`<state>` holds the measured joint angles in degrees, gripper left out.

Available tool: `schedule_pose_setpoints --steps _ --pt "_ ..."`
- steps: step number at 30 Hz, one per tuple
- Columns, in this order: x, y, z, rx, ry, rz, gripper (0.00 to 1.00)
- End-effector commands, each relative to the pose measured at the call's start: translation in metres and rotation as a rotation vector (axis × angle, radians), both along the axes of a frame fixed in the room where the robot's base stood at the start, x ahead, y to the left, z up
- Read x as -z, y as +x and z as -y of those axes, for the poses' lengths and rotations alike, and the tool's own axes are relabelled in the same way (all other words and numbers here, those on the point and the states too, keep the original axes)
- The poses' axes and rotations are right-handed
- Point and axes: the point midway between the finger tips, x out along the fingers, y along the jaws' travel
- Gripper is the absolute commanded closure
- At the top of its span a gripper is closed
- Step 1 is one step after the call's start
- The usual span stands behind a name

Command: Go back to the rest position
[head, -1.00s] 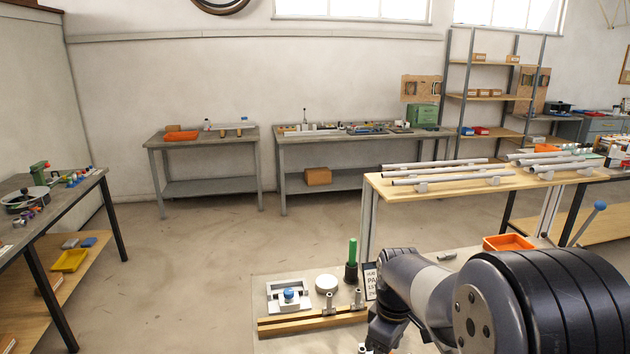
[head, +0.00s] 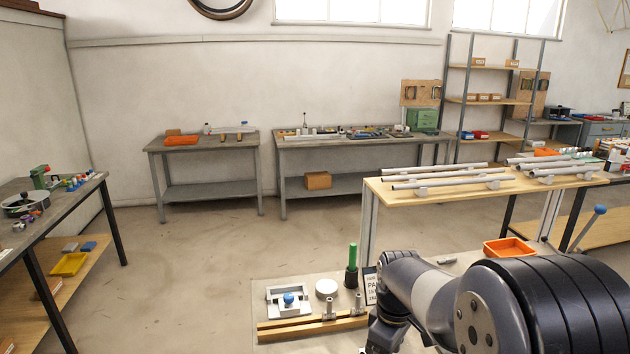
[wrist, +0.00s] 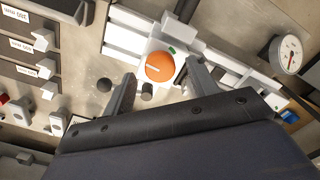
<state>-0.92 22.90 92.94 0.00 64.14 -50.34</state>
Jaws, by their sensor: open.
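My arm (head: 425,285) shows at the lower right of the head view, bent down over the near bench; its gripper end is cut off by the bottom edge. In the wrist view my gripper (wrist: 160,90) has its two fingers spread apart with nothing between them. Beyond the fingertips is an orange round knob (wrist: 159,67) on a white fixture (wrist: 128,38). I cannot tell how far below the fingers it is.
The near bench carries a wooden rail (head: 290,330), a white fixture with a blue knob (head: 289,299) and a green-handled tool (head: 352,262). A raised shelf with grey rods (head: 440,183) stands behind my arm. A dial gauge (wrist: 289,54) is at right in the wrist view. Open floor lies left.

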Motion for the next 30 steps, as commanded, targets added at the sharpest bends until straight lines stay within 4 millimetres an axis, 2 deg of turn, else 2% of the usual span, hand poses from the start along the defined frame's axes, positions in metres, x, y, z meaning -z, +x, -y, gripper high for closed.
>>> schedule_pose_setpoints --steps 2,30 --pt "0.0171 -0.0015 0.0001 0.000 0.000 -0.006 0.44" --pt "0.0134 -0.0001 0.0001 0.769 0.000 0.000 0.44"
